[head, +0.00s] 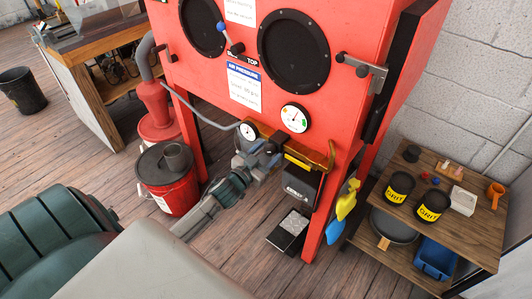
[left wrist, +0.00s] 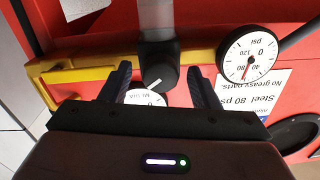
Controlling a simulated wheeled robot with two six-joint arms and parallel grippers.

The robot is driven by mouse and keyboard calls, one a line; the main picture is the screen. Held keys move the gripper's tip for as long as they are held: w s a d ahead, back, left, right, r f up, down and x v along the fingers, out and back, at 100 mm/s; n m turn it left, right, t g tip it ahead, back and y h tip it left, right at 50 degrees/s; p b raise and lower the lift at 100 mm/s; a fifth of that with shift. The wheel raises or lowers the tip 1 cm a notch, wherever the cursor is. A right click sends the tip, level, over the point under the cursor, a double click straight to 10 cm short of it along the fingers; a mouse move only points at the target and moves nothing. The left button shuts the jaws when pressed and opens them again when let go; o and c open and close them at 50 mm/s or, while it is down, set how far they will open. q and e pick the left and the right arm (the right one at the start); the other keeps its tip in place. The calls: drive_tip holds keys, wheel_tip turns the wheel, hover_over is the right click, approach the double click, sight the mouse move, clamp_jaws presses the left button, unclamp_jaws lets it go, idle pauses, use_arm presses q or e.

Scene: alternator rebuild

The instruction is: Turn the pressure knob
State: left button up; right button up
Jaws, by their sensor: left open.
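The black pressure knob (left wrist: 157,80) has a white pointer line and sits on the regulator below the red cabinet (head: 213,72). In the left wrist view it lies between the two fingers of my left gripper (left wrist: 160,88), with gaps showing on both sides. In the head view my left gripper (head: 264,157) is at the regulator under the cabinet's front edge and mostly hides the knob. The gripper is open and holds nothing. A pressure gauge (left wrist: 249,57) is beside the knob; a second dial (left wrist: 145,97) is partly hidden behind my gripper. My right gripper is not in view.
A yellow bar (left wrist: 92,68) runs along the cabinet beside the knob. A larger gauge (head: 295,118) and an air pressure sheet (head: 244,86) are on the cabinet front. A red bucket (head: 168,184) stands left; a wooden shelf (head: 460,228) with grit cans stands right.

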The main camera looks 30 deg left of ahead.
use_arm(q)
drive_tip(key=c, duration=1)
drive_tip(key=shift+m, duration=0.3)
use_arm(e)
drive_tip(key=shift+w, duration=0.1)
use_arm(q)
drive_tip(key=shift+m, duration=0.6)
drive_tip(key=m, duration=0.3)
drive_tip(key=shift+m+b, duration=0.4)
drive_tip(key=shift+m, duration=0.4)
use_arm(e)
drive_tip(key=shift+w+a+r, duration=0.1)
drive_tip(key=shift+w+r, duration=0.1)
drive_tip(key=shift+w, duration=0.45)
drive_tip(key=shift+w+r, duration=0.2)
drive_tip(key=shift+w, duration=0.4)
